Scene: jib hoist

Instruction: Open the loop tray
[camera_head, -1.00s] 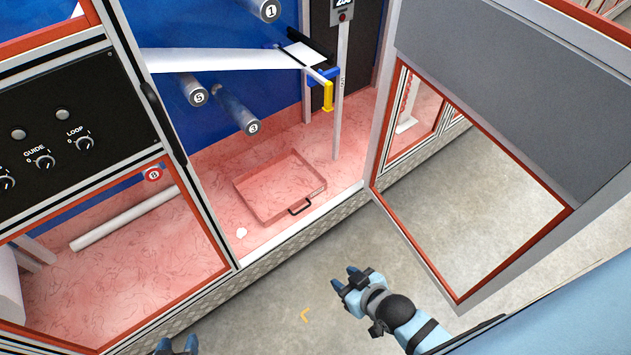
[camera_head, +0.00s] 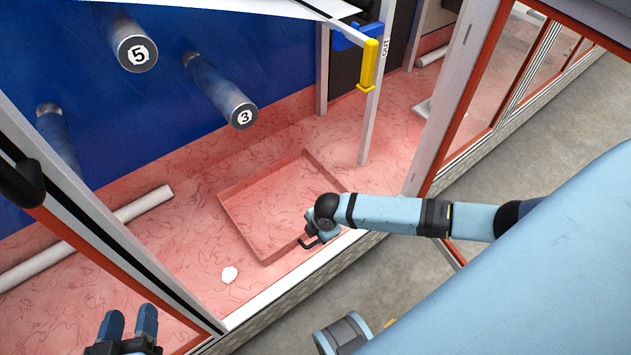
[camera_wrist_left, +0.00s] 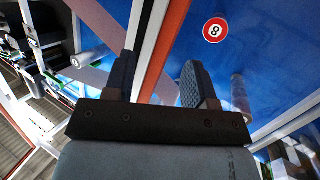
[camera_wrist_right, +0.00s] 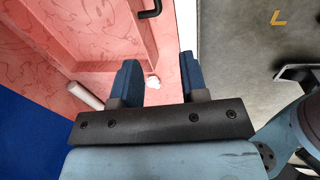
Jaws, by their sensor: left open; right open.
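The loop tray (camera_head: 283,203) is a shallow, pink-red tray on the pink floor inside the cabinet. Its black handle (camera_head: 306,243) is on the front side, and it also shows at the top of the right wrist view (camera_wrist_right: 151,9). My right arm reaches in from the right to just above the handle, and its fingers are hidden in the head view. In the right wrist view my right gripper (camera_wrist_right: 163,82) is open and empty, with the handle beyond its fingertips. My left gripper (camera_head: 130,325) is open at the lower left, near the red-edged frame.
A white scrap (camera_head: 230,274) lies left of the tray's front. A white tube (camera_head: 125,222) lies further left.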

